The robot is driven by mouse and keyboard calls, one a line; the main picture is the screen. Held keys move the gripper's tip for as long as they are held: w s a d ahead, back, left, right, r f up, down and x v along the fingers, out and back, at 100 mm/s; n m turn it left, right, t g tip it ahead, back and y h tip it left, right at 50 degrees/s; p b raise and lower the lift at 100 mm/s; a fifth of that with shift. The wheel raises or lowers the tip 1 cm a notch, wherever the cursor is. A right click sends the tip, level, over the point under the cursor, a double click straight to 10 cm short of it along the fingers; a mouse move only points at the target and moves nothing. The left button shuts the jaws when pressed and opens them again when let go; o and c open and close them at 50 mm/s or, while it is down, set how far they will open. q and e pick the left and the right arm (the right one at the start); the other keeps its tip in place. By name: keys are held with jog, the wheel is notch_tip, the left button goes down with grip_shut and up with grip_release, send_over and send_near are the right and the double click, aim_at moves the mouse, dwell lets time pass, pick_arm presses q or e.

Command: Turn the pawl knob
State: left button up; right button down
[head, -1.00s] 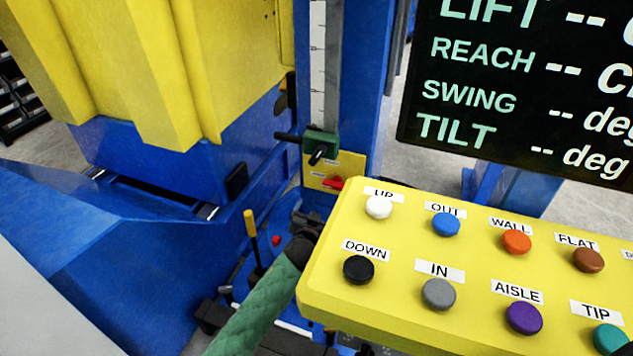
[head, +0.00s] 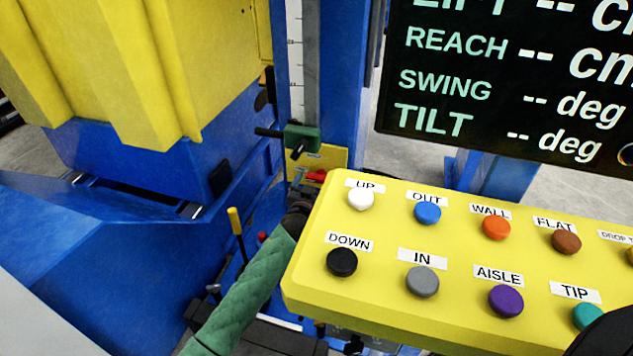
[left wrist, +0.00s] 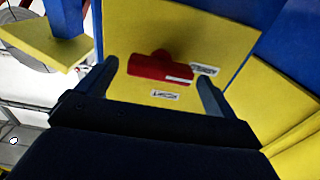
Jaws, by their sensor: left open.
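The red pawl knob (head: 316,176) sits on a yellow plate at the foot of the blue column in the head view. In the left wrist view the knob (left wrist: 160,68) shows as a red bar with a raised middle, with small white labels beside and below it. My left gripper (head: 299,207) is just below the knob in the head view, its fingers partly hidden by the button panel. In the left wrist view its two fingers are spread, one on each side of the knob, with space between. Contact cannot be told. My right gripper is not clearly seen.
A yellow button panel (head: 390,240) stands close to the right of my left arm. A green clamp with a dark handle (head: 302,137) is on the column above the knob. A yellow-tipped lever (head: 236,222) stands left of the arm. A black display board (head: 480,90) is behind.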

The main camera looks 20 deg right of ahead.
pick_arm(q)
jog(key=shift+w+d, duration=0.2)
jog(key=shift+w, duration=0.1)
jog(key=c, duration=1)
